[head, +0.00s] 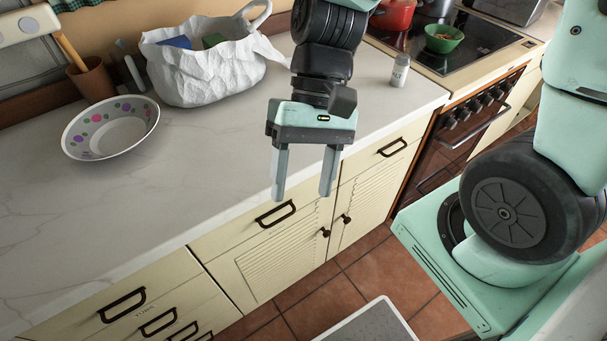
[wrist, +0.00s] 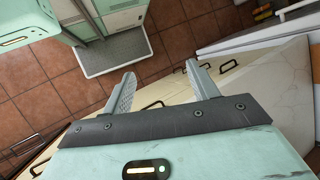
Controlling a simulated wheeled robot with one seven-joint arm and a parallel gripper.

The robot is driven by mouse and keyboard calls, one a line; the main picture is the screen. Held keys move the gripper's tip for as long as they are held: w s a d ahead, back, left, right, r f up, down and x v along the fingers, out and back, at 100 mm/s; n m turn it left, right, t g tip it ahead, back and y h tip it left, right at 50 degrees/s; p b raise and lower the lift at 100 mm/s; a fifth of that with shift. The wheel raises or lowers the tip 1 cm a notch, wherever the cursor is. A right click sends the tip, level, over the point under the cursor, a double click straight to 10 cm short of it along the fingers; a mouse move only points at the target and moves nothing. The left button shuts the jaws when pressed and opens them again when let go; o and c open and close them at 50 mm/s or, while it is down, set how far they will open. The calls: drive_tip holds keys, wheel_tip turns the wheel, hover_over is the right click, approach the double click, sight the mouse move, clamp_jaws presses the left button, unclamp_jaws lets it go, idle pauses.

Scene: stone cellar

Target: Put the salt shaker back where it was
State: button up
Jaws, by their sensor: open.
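A small salt shaker (head: 400,70), pale with a grey top, stands upright on the white marble countertop (head: 250,150), near its right end by the stove. My gripper (head: 304,194) is open and empty, its fingers pointing down in front of the counter's front edge. It is to the left of the shaker and nearer the camera, clearly apart from it. In the wrist view my open gripper (wrist: 158,80) has only floor and cabinet fronts beyond its fingers. The shaker cannot be made out in the wrist view.
A dotted bowl (head: 112,128), a white bag (head: 208,75) with items inside and a brown cup (head: 92,80) stand on the counter's left part. The stove (head: 480,65) holds a red pot (head: 394,14) and a green bowl (head: 443,39). The counter's front middle is clear.

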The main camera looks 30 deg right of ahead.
drive_tip(key=r+n+t+h, duration=0.1)
drive_tip(key=n, duration=0.1)
drive_tip(key=s+a+r+n+t+h, duration=0.1)
drive_tip(key=n+t, duration=0.1)
drive_tip(key=n, duration=0.1)
drive_tip(key=s+r+n+t+h, duration=0.1)
drive_tip(key=n+h, duration=0.1)
drive_tip(key=n, duration=0.1)
drive_tip(key=shift+s+a+t, duration=0.1)
drive_tip(key=shift+a+t, duration=0.1)
drive_tip(key=shift+t, duration=0.2)
idle(0.6)
